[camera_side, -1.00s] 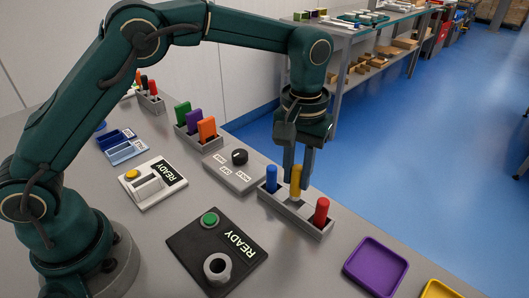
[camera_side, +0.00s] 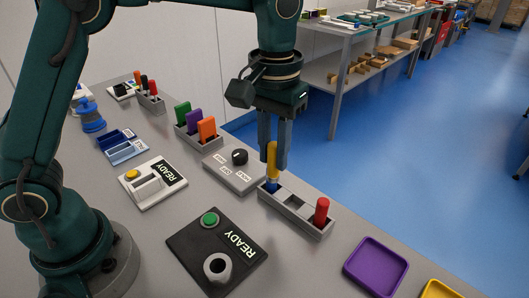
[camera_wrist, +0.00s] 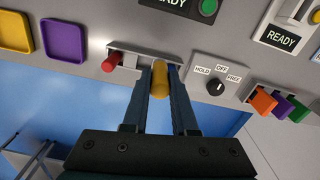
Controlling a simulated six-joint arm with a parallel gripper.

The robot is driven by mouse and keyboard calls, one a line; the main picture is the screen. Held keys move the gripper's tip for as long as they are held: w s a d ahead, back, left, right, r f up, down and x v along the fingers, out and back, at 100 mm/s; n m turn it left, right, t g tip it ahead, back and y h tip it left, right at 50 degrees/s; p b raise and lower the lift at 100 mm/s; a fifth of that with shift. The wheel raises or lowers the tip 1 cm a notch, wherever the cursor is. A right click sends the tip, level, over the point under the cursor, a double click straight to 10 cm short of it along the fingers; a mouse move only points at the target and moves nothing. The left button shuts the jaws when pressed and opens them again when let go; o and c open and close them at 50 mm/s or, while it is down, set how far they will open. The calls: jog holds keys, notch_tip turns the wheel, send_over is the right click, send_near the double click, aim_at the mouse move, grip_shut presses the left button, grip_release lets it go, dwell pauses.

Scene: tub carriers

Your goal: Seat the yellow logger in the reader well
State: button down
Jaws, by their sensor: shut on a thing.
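The yellow logger (camera_side: 272,161) is upright between the fingers of my gripper (camera_side: 275,158), which is shut on it. It is raised clear of the middle slot of the grey rack (camera_side: 290,218), near the rack's left end, and partly overlaps the blue logger (camera_side: 272,186) in the side view. The red logger (camera_side: 321,211) stands in the right slot. The wrist view shows the yellow logger (camera_wrist: 160,85) between both fingers. The reader well (camera_side: 208,273) is a grey ring on a black plate with a green button and a READY display; it looks empty.
A switch box (camera_side: 232,170) with a black knob lies left of the rack. A white READY unit (camera_side: 150,187), blue trays (camera_side: 125,151) and a rack of coloured flat pieces (camera_side: 190,140) are farther left. A purple tray (camera_side: 375,267) is at the right.

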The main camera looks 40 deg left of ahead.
jog(key=s+a+r, duration=0.2)
jog(key=s+a, duration=0.6)
jog(key=s, duration=0.4)
jog(key=n, duration=0.1)
send_over(214, 255)
jog(key=d, duration=0.2)
notch_tip(214, 255, down, 6)
jog(key=shift+s+a+f, duration=0.1)
jog(key=shift+s+f, duration=0.1)
jog(key=shift+f, duration=0.9)
jog(key=shift+s+a+f, duration=0.1)
jog(key=shift+s+f, duration=0.05)
jog(key=shift+f, duration=0.9)
jog(key=shift+f, duration=0.15)
jog(key=c, duration=0.7)
grip_release()
